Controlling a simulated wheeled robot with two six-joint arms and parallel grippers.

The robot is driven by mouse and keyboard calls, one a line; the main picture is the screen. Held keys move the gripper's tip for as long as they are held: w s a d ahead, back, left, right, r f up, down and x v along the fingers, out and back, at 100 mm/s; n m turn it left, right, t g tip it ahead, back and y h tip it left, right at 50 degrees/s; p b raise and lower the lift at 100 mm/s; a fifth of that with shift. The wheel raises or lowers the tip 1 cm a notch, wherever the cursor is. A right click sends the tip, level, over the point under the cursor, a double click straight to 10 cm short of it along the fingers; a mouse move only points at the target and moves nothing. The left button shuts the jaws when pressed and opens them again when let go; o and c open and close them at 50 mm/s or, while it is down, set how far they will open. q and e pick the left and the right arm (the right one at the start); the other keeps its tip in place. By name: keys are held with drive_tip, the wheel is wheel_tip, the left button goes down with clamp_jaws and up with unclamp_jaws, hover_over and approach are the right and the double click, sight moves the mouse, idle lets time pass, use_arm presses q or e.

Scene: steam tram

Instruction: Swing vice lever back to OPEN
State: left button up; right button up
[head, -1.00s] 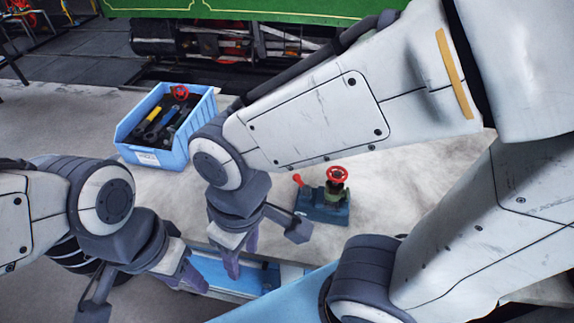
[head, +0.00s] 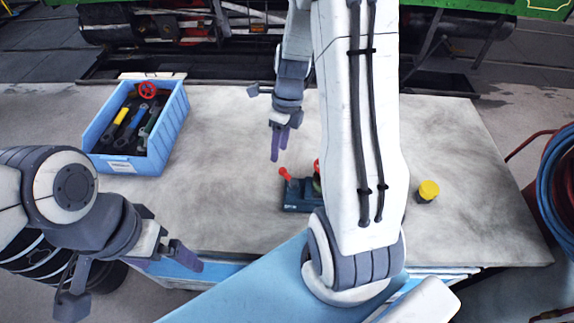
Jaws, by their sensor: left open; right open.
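The vice (head: 297,196) is a dark blue-grey block on the bench top (head: 235,205). Its lever (head: 283,172) has a red knob and leans up to the left at the vice's left end. A red wheel on the vice shows only as a sliver; my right arm hides the rest of it and the vice's right part. My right gripper (head: 279,150) is open, pointing down, just behind and above the lever knob, apparently apart from it. My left gripper (head: 185,262) is open and empty at the bench's front edge, left of the vice.
A blue bin (head: 137,166) with several tools and a red wheel stands at the bench's back left. A yellow-capped item (head: 428,190) stands right of my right arm. Blue coiled hose (head: 560,190) is at the far right. The bench between bin and vice is clear.

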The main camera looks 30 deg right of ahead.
sight(289, 176)
drive_tip(key=d+f+m, duration=0.2)
drive_tip(key=d+m, duration=0.3)
drive_tip(key=f, duration=0.3)
drive_tip(key=a+f, duration=0.1)
drive_tip(key=f, duration=0.3)
drive_tip(key=a+f, duration=0.1)
drive_tip(key=f, duration=0.2)
drive_tip(key=shift+s+a+f, duration=0.15)
drive_tip(key=shift+s+f, duration=0.05)
drive_tip(key=shift+s, duration=0.15)
clamp_jaws()
